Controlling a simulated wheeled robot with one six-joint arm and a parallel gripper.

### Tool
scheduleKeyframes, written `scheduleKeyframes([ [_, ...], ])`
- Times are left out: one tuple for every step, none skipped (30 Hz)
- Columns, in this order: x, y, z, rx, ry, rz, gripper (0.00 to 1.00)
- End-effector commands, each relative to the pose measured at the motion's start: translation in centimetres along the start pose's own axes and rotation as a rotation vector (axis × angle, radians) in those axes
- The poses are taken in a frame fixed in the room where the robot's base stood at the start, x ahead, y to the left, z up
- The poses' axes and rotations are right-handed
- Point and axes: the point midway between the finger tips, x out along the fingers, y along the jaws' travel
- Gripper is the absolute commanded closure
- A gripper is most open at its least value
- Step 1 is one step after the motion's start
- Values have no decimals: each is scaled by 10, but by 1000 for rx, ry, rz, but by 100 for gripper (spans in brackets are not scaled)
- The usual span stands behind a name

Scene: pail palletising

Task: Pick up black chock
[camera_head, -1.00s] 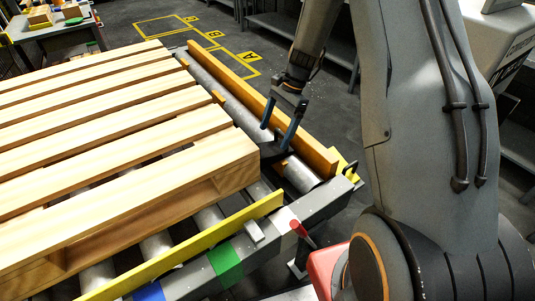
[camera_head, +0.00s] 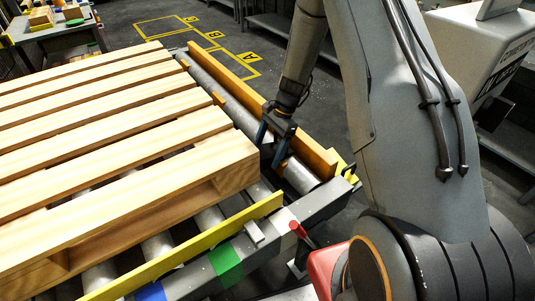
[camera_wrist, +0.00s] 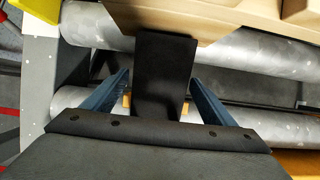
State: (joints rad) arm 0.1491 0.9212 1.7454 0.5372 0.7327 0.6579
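The black chock (camera_wrist: 165,75) shows in the wrist view as a dark upright strip across the rollers, with its far end at the edge of the wooden pallet (camera_wrist: 190,15). My gripper (camera_wrist: 160,78) has its two blue fingers apart, one on each side of the chock. A gap shows on the left; the right finger is close to the chock, and contact cannot be told. In the head view my gripper (camera_head: 272,150) points down beside the near right corner of the pallet (camera_head: 225,158). There the chock is mostly hidden by the gripper and hard to make out.
A wooden side rail (camera_head: 245,100) runs just beyond my gripper. Metal rollers (camera_head: 300,176) lie under the pallet and gripper. A yellow bar (camera_head: 190,245) and a red lever (camera_head: 302,232) are on the near side. Floor with yellow markings (camera_head: 215,45) is clear behind.

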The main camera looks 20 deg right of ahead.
Motion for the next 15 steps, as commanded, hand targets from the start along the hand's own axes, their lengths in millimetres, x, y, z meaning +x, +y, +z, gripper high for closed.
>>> scheduleKeyframes([
  [0,0,0,0,0,0,31],
  [0,0,0,0,0,0,36],
  [0,0,0,0,0,0,43],
  [0,0,0,0,0,0,48],
  [0,0,0,0,0,0,53],
  [0,0,0,0,0,0,60],
  [0,0,0,0,0,0,65],
  [0,0,0,0,0,0,70],
  [-1,0,0,0,0,-1,73],
  [-1,0,0,0,0,-1,73],
  [-1,0,0,0,0,-1,73],
  [-1,0,0,0,0,-1,73],
  [-1,0,0,0,0,-1,73],
  [-1,0,0,0,0,-1,73],
  [-1,0,0,0,0,-1,73],
])
